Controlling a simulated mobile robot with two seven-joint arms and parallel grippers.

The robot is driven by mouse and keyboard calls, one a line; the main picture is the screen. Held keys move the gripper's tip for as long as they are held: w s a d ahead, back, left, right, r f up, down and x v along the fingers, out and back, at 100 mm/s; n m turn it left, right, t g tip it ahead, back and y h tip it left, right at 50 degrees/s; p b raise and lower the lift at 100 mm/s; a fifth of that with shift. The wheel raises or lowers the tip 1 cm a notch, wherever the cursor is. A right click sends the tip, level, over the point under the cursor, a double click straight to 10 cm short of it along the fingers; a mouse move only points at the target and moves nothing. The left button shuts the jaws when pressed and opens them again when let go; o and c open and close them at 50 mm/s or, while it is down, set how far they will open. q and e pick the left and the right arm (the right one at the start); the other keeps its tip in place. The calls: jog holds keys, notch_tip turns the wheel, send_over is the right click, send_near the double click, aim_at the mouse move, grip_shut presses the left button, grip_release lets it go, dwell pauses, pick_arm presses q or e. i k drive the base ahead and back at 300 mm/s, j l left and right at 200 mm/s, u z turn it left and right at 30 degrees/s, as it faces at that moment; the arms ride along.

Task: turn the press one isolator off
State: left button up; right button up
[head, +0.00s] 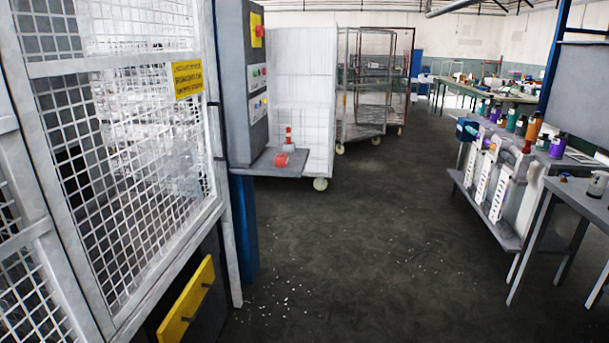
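A tall grey control cabinet (232,95) stands at the left, beside a mesh guard door. A red knob on a yellow plate (257,31) is high on its right-hand face. It may be the isolator, but I cannot tell for sure or read its position. Two light panels with small coloured controls (257,79) sit below it. None of my grippers shows in the head view.
The mesh guard door (216,205) with a yellow sign (187,79) fills the left. A grey shelf (250,167) juts from the cabinet, holding red items (281,160). Wheeled cages (300,85) stand behind. Benches (545,215) line the right. The dark floor (385,250) between is clear.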

aim_at(260, 29)
jog(key=i, duration=2.85)
jog(key=i+u, duration=0.2)
jog(key=i, duration=0.35)
jog(key=i+l+u, duration=0.2)
jog(key=i, duration=0.35)
